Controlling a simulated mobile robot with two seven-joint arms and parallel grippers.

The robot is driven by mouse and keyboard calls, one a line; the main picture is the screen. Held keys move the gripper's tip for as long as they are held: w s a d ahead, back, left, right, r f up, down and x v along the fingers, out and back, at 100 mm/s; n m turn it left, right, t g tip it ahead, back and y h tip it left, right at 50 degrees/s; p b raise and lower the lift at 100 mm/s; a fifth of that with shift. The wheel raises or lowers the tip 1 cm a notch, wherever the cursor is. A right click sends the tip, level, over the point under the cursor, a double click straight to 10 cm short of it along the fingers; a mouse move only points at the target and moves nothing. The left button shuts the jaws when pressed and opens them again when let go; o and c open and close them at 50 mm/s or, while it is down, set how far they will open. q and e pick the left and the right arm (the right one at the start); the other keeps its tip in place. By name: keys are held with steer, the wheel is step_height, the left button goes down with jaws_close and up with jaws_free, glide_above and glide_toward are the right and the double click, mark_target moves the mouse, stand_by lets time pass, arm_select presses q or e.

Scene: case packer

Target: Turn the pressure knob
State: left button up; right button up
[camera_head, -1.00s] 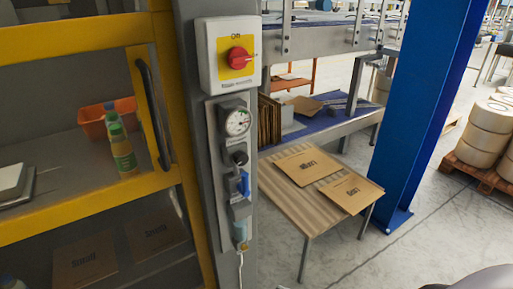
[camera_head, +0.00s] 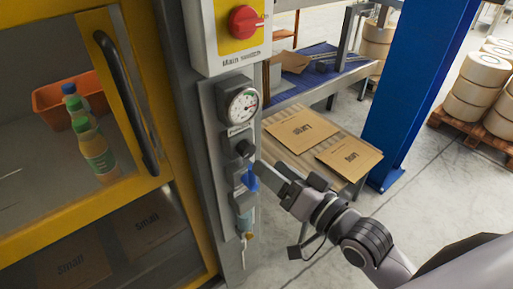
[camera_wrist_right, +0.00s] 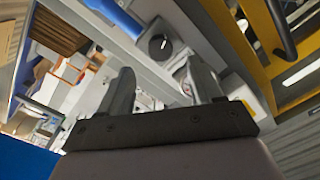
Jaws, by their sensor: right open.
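The black pressure knob (camera_head: 244,148) sits on the grey panel on the post, just below the round white gauge (camera_head: 242,104). In the right wrist view the knob (camera_wrist_right: 160,46) is a dark round cap with a white mark, beyond the fingers and between their lines. The gauge (camera_wrist_right: 181,75) is partly hidden there by a finger. My right gripper (camera_head: 262,170) reaches in from the lower right, its tips just below and right of the knob. In the wrist view my right gripper (camera_wrist_right: 163,80) has its fingers apart, with nothing between them. My left gripper is not in view.
A blue lever (camera_head: 250,179) is right below the knob, close to the gripper tips. The red main switch (camera_head: 244,22) is above the gauge. A yellow-framed door with a dark handle (camera_head: 126,100) stands left. A table with flat cartons (camera_head: 301,130) is behind.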

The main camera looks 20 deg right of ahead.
mark_target(250, 152)
steer(key=shift+p+x, duration=0.4)
steer(key=shift+x, duration=2.75)
steer(key=c, duration=1.1)
